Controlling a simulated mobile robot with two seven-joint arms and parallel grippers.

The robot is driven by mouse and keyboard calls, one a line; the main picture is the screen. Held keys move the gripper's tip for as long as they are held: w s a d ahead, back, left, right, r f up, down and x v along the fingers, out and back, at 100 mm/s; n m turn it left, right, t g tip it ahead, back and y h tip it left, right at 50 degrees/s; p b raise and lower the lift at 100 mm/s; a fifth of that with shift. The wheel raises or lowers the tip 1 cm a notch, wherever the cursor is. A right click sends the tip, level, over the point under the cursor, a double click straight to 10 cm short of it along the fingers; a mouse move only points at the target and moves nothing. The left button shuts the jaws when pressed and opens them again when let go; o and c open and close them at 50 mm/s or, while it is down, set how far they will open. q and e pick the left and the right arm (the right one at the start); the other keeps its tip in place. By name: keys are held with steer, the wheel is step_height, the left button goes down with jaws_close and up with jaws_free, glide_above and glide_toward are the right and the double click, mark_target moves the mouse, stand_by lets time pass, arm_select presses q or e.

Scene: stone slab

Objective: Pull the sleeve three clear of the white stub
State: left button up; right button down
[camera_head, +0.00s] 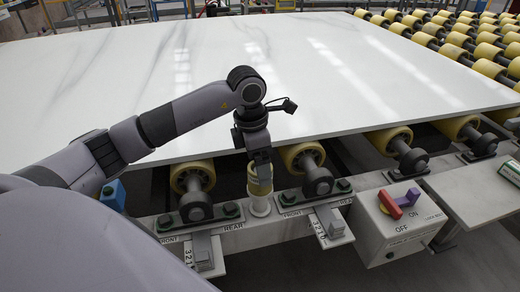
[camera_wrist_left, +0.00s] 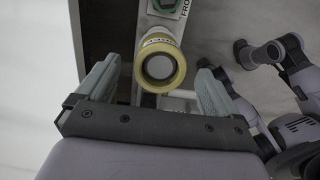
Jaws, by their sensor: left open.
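The sleeve (camera_head: 260,186) is a short yellow ring with a pale label band. It sits around the top of the white stub (camera_head: 260,207), which stands on the frame rail in front of the slab. In the left wrist view the sleeve (camera_wrist_left: 159,80) lies between my open fingers, with the pale round stub end (camera_wrist_left: 159,67) inside it. My left gripper (camera_head: 260,162) points down over the sleeve and partly hides it. Gaps show between both fingers and the sleeve in the wrist view. I cannot read the number on the label. My right gripper is not in view.
A large white stone slab (camera_head: 300,70) lies behind on yellow rollers (camera_head: 390,138). Roller ends and bearing blocks (camera_head: 318,183) stand close on both sides of the stub. A switch box (camera_head: 390,228) with a red handle (camera_head: 390,205) is to the right.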

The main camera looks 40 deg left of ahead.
arm_select(q)
step_height(320, 180, down, 4)
steer(key=shift+w+d+r, duration=0.15)
steer(key=shift+r, duration=0.1)
steer(key=shift+f, duration=0.35)
steer(key=shift+c, duration=0.6)
steer(key=shift+w, duration=0.1)
steer(key=c, duration=1)
steer(key=shift+r, duration=0.1)
steer(key=shift+r, duration=0.1)
steer(key=shift+r+p, duration=2.5)
steer(key=shift+r, duration=0.95)
